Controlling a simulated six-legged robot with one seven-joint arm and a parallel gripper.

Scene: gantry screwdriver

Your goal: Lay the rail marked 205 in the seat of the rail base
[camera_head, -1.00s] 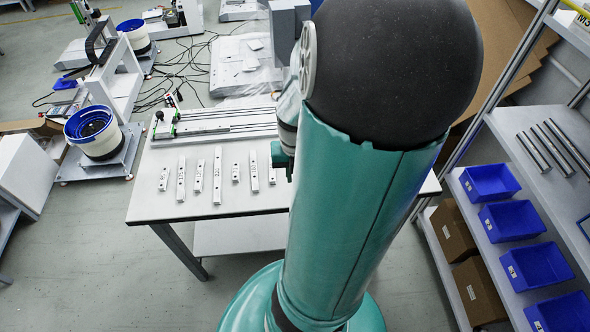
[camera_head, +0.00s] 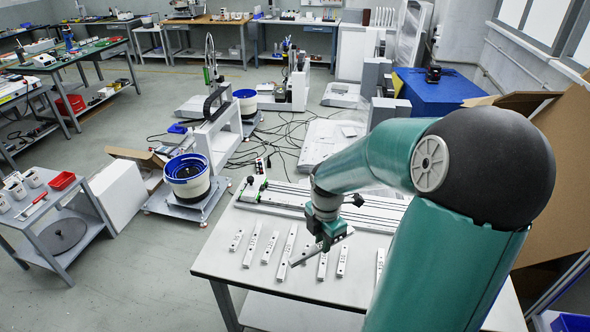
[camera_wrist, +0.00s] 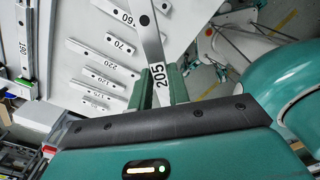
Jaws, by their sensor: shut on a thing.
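My gripper (camera_head: 325,243) is shut on the rail marked 205 (camera_wrist: 146,18), a light metal bar with dark holes. In the wrist view the gripper (camera_wrist: 160,78) has a finger on each side of the rail, and its number label shows between them. In the head view the held rail (camera_head: 301,261) lies slantwise under the gripper, over the table's row of rails; its exact height is unclear. The rail base (camera_head: 370,212) is the long metal assembly along the table's back. A long strip at the left of the wrist view (camera_wrist: 24,40) appears to be part of it.
Several other rails, such as one at the left (camera_head: 252,244) and one at the right (camera_head: 342,262), lie on the white table (camera_head: 222,262). The wrist view shows rails marked 70 (camera_wrist: 110,41) and 220 (camera_wrist: 99,57). A blue-rimmed bowl machine (camera_head: 187,178) stands left of the table.

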